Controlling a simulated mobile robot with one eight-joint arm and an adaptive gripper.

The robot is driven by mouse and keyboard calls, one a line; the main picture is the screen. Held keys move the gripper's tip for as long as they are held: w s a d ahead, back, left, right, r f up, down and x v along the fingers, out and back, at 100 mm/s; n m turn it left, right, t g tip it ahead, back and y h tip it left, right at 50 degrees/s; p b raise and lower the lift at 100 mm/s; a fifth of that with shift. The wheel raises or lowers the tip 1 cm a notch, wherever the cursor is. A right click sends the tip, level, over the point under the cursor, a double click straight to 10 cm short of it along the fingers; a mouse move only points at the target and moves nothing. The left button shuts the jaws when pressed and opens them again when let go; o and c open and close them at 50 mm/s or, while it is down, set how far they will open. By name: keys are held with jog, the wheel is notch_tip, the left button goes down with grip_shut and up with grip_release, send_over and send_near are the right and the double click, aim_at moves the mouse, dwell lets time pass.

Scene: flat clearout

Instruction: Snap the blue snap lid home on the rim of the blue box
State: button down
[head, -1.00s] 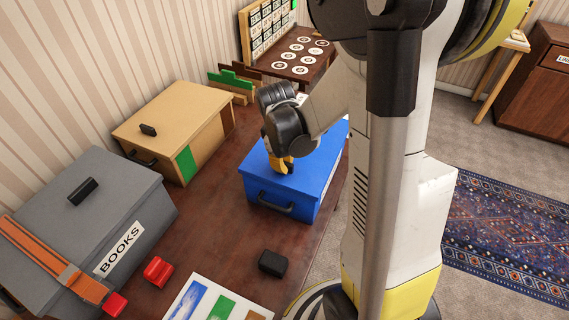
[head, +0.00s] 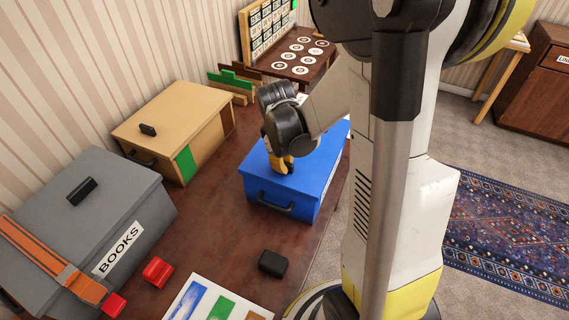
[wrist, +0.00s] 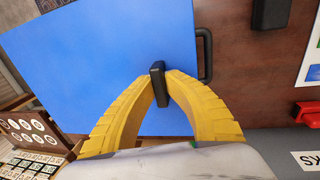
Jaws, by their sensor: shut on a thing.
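The blue snap lid (head: 312,170) lies over the top of the blue box (head: 278,204) on the dark wooden table; from here I cannot tell whether its edge is fully seated on the rim. In the wrist view the lid (wrist: 110,60) fills the left half as a flat blue panel. My gripper (head: 283,165) is above the lid, pointing down. In the wrist view its yellow fingers (wrist: 160,84) are shut on the lid's small black handle (wrist: 158,75). The far side of the box is hidden by my arm.
A tan box (head: 165,122) with a green patch stands at the back left. A grey box (head: 95,215) marked BOOKS, with an orange strap (head: 50,258), stands at the left. A black block (head: 272,263) and a red piece (head: 157,271) lie on the front of the table.

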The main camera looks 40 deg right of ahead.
jog(key=shift+f+b, duration=0.95)
jog(key=shift+f, duration=0.15)
jog(key=shift+r, duration=0.1)
jog(key=c, duration=1.4)
grip_release()
jog(key=r, duration=0.4)
jog(key=a+r, duration=0.1)
jog(key=r, duration=0.3)
jog(key=s+r, duration=0.1)
jog(key=r, duration=0.2)
jog(key=shift+a+r, duration=0.4)
jog(key=shift+s, duration=0.15)
